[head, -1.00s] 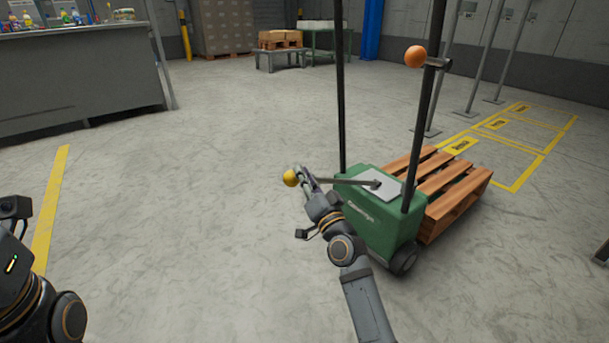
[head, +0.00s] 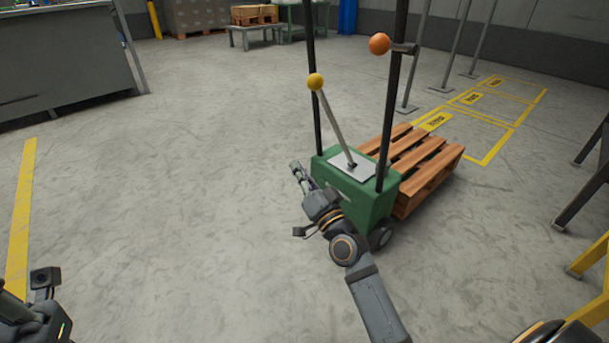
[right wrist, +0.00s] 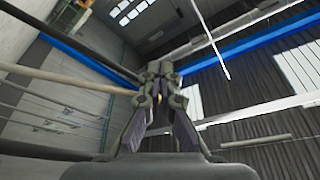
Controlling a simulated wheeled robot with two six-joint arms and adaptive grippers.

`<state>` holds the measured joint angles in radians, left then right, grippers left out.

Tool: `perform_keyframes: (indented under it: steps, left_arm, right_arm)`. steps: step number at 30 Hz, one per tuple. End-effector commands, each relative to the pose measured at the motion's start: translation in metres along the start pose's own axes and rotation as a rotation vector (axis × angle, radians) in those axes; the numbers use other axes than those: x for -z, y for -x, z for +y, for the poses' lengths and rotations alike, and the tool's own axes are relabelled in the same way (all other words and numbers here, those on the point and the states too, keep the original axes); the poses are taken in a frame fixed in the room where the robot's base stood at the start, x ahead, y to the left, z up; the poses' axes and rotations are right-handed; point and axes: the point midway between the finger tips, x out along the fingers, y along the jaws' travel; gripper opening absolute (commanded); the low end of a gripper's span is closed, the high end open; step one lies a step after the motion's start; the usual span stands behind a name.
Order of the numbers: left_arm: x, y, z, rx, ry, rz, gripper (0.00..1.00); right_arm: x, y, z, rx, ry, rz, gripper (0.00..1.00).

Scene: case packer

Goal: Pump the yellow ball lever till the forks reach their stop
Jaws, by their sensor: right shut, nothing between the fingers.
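The yellow ball (head: 315,81) tops a thin grey lever (head: 336,130) that rises steeply, leaning left, from a pale plate on the green pallet truck body (head: 362,197). My right gripper (head: 295,164) is shut and empty, left of the green body and well below the ball, apart from it. In the right wrist view its fingers (right wrist: 158,72) come together against the roof and walls. The forks are hidden beneath the wooden pallet (head: 415,165) behind the body. Only part of my left arm shows at the bottom left; its fingers are out of frame.
An orange ball (head: 379,44) sits on a side arm by the right black mast post (head: 393,95). Yellow floor bays (head: 490,158) lie right of the pallet. A yellow frame (head: 590,262) stands at the right edge. The floor left of the truck is clear.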

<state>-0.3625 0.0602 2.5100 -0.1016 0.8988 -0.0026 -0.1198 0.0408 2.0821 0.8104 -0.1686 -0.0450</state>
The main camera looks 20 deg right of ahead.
Motion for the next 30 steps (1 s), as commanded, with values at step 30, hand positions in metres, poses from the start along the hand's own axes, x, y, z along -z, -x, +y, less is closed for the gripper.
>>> perform_keyframes:
  steps: [30]
  left_arm:
    - [-0.001,0.001,0.0,0.0,-0.001,-0.002,0.0]
  right_arm:
    - [0.002,0.024,-0.001,0.001,0.0,0.003,0.0]
